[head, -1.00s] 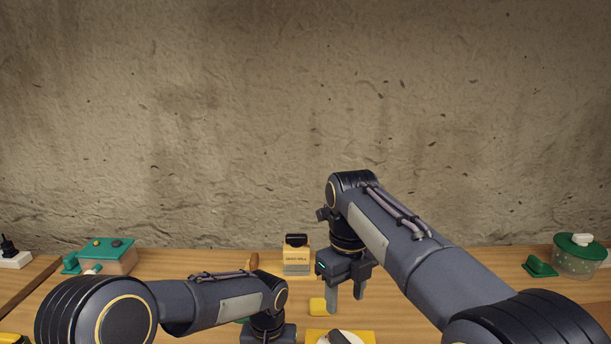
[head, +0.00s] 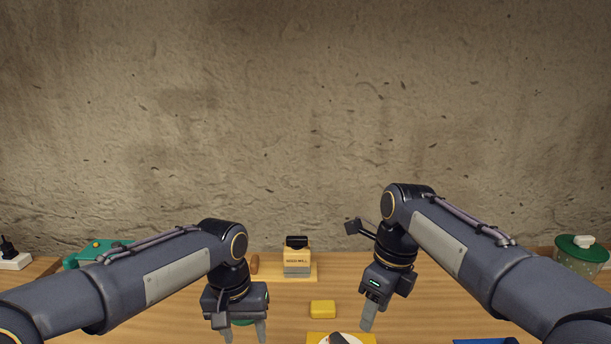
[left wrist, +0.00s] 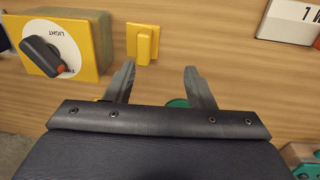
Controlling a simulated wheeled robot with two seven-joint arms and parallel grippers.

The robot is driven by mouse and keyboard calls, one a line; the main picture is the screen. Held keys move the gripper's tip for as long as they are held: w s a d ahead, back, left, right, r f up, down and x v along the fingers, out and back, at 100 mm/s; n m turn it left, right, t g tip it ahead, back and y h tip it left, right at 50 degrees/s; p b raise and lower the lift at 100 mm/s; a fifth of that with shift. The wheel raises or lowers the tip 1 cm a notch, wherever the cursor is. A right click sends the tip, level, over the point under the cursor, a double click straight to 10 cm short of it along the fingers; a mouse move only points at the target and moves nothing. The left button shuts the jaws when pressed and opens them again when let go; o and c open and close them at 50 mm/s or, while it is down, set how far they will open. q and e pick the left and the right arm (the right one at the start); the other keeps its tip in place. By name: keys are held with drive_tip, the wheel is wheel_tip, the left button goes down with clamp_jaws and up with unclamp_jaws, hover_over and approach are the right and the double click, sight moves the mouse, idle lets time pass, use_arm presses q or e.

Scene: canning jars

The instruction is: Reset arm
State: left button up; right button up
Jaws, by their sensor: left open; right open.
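My left gripper (head: 243,331) hangs over the left-middle of the table, fingers pointing down, open and empty. In the left wrist view its two fingers (left wrist: 159,82) stand apart with bare wood between their tips. A green thing (left wrist: 177,103) shows partly behind the right-hand finger there; most of it is hidden. My right gripper (head: 368,312) hangs right of the middle, fingers pointing down, seen nearly edge-on, with nothing visible in it.
A yellow block (head: 322,309) lies between the grippers, behind a yellow box with a white dial (head: 340,338). A green-lidded jar (head: 581,254) is far right, a green-topped box (head: 92,250) left.

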use_arm(q)
drive_tip(key=s+a+r+n+t+h, duration=0.1)
drive_tip(key=s+a+r+t+h, duration=0.1)
drive_tip(key=s+a, duration=0.8)
use_arm(e)
drive_tip(key=s+d+f+n+t+y, duration=0.2)
drive_tip(key=s+d+n+y, duration=0.1)
drive_tip(key=s+d+n, duration=0.7)
use_arm(q)
drive_tip(key=s+d+f+n+t, duration=0.1)
drive_tip(key=s+f+t, duration=0.2)
drive_tip(key=s, duration=1.1)
drive_tip(key=shift+f+h, duration=0.4)
drive_tip(key=shift+f, duration=0.35)
use_arm(e)
drive_tip(key=s+a+f+n+t+h, duration=0.1)
drive_tip(key=s+f+n, duration=0.5)
drive_tip(key=s+n, duration=0.8)
drive_tip(key=a+t, duration=0.1)
drive_tip(key=t, duration=0.1)
drive_tip(key=shift+f+t, duration=0.2)
drive_tip(key=shift+t, duration=0.2)
drive_tip(key=shift+a, duration=0.1)
